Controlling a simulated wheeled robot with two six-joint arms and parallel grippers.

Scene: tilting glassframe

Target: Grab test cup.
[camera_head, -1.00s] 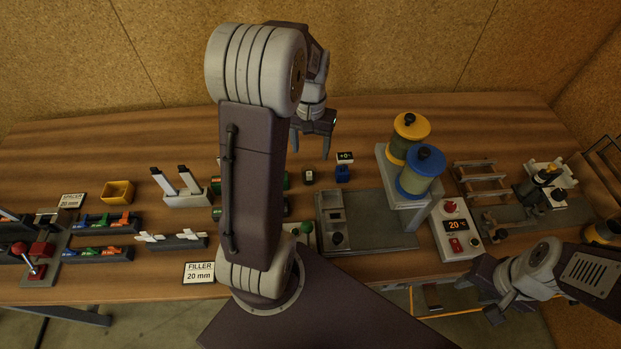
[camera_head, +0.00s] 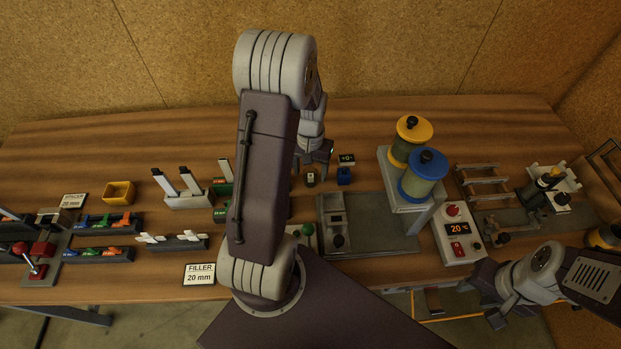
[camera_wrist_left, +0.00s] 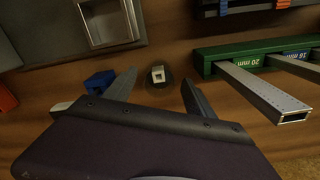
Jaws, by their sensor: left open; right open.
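A small dark round piece with a pale square top (camera_head: 310,179), which I take for the test cup, stands on the wooden table in the head view. My left gripper (camera_head: 313,163) is open and empty just behind and above it. In the left wrist view the piece (camera_wrist_left: 158,85) shows between the two spread fingers of my left gripper (camera_wrist_left: 160,79), touching neither as far as I can see. My left arm hides part of the table in the head view. My right gripper (camera_head: 479,303) is open and empty at the table's front right.
A small blue block (camera_head: 344,176) stands close to the right of the piece. Green holders with pale bars (camera_wrist_left: 262,92) stand on its other side. A grey plate (camera_head: 382,232) and yellow- and blue-lidded canisters (camera_head: 421,178) are to the right.

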